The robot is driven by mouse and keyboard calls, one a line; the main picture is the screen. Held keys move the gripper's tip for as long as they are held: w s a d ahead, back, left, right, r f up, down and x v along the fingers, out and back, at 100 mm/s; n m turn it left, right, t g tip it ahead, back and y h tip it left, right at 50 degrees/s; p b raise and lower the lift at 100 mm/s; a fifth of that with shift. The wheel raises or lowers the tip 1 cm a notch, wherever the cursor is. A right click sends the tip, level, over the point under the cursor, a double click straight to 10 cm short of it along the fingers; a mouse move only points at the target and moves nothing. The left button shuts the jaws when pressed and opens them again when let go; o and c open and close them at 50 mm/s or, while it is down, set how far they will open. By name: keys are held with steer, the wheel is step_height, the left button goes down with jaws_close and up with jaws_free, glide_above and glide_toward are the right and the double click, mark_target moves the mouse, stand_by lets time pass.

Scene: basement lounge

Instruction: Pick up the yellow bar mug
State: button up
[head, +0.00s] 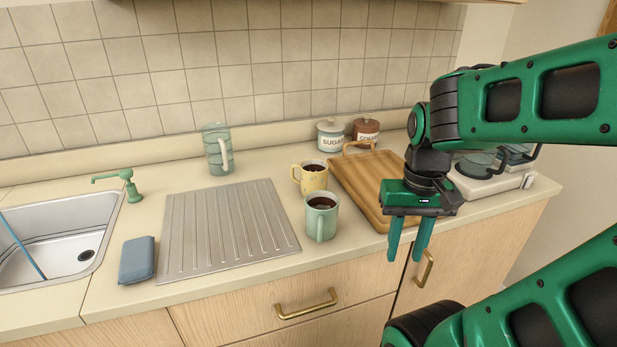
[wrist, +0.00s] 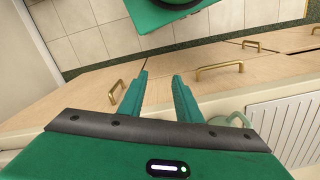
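The yellow mug (head: 314,181) stands upright on the counter in the head view, with dark liquid inside and its handle toward the left. A green mug (head: 321,219), also with dark liquid, stands just in front of it and to the right. My gripper (head: 405,255) is to the right of both mugs, in front of the counter edge, fingers pointing down. Its fingers are apart with nothing between them, as the wrist view (wrist: 160,75) also shows. I cannot make out the yellow mug in the wrist view.
A wooden tray (head: 362,180) lies right of the yellow mug. A ribbed drainboard (head: 225,230) lies left, with a pitcher (head: 216,150) behind it. Sugar (head: 331,137) and coffee (head: 366,131) jars stand behind. Drawer handles (head: 306,305) stick out below the counter.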

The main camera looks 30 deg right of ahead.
steer(key=shift+w+a, duration=0.2)
steer(key=shift+a, duration=0.1)
